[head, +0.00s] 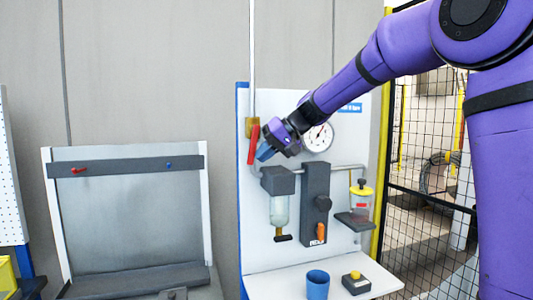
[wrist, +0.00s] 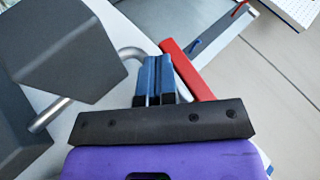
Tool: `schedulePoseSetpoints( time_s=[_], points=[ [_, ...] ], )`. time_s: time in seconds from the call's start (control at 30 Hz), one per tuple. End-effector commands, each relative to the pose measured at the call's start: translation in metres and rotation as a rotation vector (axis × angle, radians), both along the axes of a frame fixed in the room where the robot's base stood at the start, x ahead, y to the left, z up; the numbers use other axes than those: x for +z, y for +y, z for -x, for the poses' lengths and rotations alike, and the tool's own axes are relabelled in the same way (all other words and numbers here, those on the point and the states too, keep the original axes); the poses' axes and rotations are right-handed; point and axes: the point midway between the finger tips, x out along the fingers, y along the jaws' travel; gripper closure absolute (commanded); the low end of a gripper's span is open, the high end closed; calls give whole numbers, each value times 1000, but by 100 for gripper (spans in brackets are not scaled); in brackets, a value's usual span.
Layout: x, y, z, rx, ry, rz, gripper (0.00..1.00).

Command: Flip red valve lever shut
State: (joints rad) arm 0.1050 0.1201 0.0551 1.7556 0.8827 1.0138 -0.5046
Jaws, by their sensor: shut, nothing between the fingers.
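The red valve lever (head: 253,145) hangs nearly upright below the brass valve (head: 252,122) on a thin vertical pipe at the panel's left edge. In the wrist view the lever (wrist: 188,70) runs slantwise just right of my fingers. My gripper (head: 264,152) is shut and empty, its blue fingertips close beside the lever on its right in the head view. The fingers also show in the wrist view (wrist: 157,68), pressed together. The lever's lower part there is hidden behind my gripper's dark bar. I cannot tell whether the fingertips touch the lever.
A round gauge (head: 318,136), a grey filter unit with a clear bowl (head: 279,210) and a bent pipe (head: 345,168) are right of the lever. Bare wall lies to the lever's left.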

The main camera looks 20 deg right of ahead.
Motion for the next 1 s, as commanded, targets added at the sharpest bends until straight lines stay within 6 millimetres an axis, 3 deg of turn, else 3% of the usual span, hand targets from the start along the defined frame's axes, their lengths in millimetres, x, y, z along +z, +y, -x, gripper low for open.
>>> schedulePoseSetpoints(
  time_s=[0.6,1.0],
  points=[
    [0,37,0,-2,0,-564,100],
    [7,51,0,-1,0,-793,100]
  ],
)
